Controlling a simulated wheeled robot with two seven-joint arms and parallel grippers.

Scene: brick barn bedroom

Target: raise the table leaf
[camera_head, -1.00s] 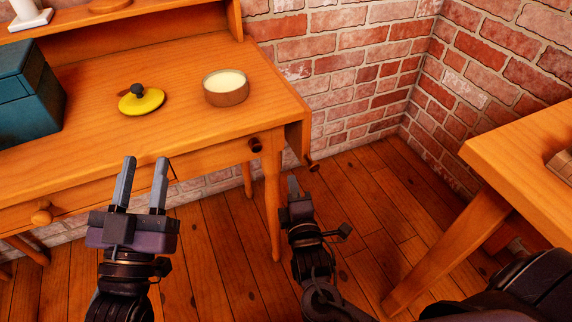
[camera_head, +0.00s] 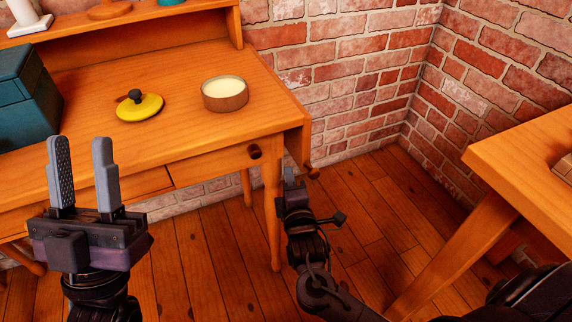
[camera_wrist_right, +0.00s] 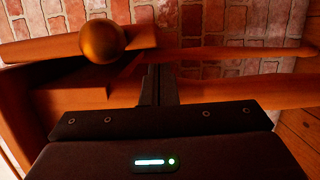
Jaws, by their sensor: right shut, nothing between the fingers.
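The wooden desk (camera_head: 200,58) has a leaf (camera_head: 298,146) hanging down at its right end, with a small dark knob (camera_head: 313,173) near its lower edge. My right gripper (camera_head: 290,176) is low beside the desk's right front leg, just below the hanging leaf. In the right wrist view its fingers (camera_wrist_right: 158,86) are shut and empty, close to wooden parts, with a round knob (camera_wrist_right: 102,41) above and to the left. Contact with the leaf cannot be told. My left gripper (camera_head: 81,160) is open and empty, in front of the desk's drawer front.
A yellow lid (camera_head: 140,107), a round tin (camera_head: 225,94) and a teal box (camera_head: 25,100) sit on the desktop. A dark knob (camera_head: 254,152) is on the desk's front. Another wooden table (camera_head: 520,155) stands at the right. Floor shows between them; brick walls close the back.

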